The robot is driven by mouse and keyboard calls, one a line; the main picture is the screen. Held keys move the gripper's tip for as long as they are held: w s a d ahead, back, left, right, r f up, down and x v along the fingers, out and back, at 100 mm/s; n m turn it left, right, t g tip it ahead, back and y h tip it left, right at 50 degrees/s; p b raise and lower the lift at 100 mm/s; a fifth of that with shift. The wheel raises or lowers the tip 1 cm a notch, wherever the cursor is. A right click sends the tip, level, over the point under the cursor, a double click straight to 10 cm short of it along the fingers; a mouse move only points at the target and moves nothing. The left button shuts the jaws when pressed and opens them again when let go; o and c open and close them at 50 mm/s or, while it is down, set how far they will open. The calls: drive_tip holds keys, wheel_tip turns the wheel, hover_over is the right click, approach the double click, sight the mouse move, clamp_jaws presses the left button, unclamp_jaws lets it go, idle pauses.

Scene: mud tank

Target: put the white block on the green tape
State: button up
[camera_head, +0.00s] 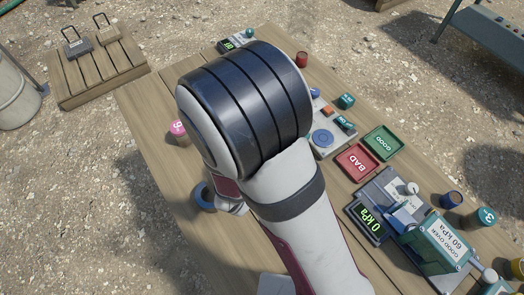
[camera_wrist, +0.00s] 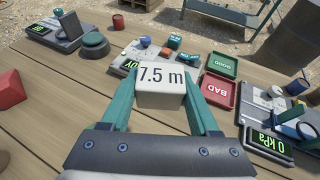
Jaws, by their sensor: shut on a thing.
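In the wrist view, a white block (camera_wrist: 160,98) marked "7.5 m" is held between the two teal fingers of my gripper (camera_wrist: 160,88). The gripper is shut on its sides, and the block is in front of the wooden table. I cannot tell whether its underside touches the table. In the head view, my arm hides the block and the fingers. I cannot make out green tape in either view.
On the wooden table (camera_head: 150,100) are a green "GOOD" tray (camera_head: 383,142), a red "BAD" tray (camera_head: 357,162) and a gauge reading 0 kPa (camera_head: 370,222). A red block (camera_wrist: 10,90) is at the wrist view's left. Bare planks lie left of my gripper.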

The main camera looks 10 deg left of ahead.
drive_tip(key=a+f, duration=0.2)
drive_tip(key=a, duration=0.1)
drive_tip(key=a+f, duration=0.2)
drive_tip(key=a, duration=0.2)
drive_tip(key=a+f, duration=0.2)
drive_tip(key=a, duration=0.1)
drive_tip(key=shift+a+f, duration=0.25)
drive_tip(key=shift+a, duration=0.05)
wheel_tip(320, 180, down, 4)
drive_tip(key=shift+a+f, duration=0.1)
drive_tip(key=shift+a, duration=0.05)
drive_tip(key=shift+f, duration=0.1)
drive_tip(key=o, duration=1.4)
drive_tip(key=shift+c, duration=0.2)
